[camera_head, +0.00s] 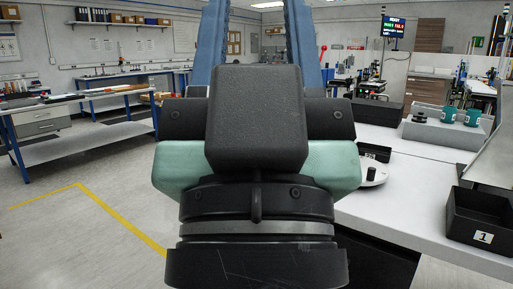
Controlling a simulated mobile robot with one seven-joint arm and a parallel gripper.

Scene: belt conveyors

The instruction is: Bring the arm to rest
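My arm's end fills the middle of the camera_head view, seen from behind and close up. It has black and teal housings above a dark ring-shaped wrist. My gripper (257,30) has two blue fingers rising to the top edge of the view, with a wide gap between them. It is open, and I see nothing between the fingers. The fingertips are cut off by the top edge. The black block in front hides the lower part of the gap.
A white counter (430,215) at right is partly behind my arm. It bears a black bin marked 1 (480,210), a grey tray (440,133) with teal cups (460,116), and a black box (378,112). A workbench (80,100) stands left. Open floor with yellow lines (120,215) lies front left.

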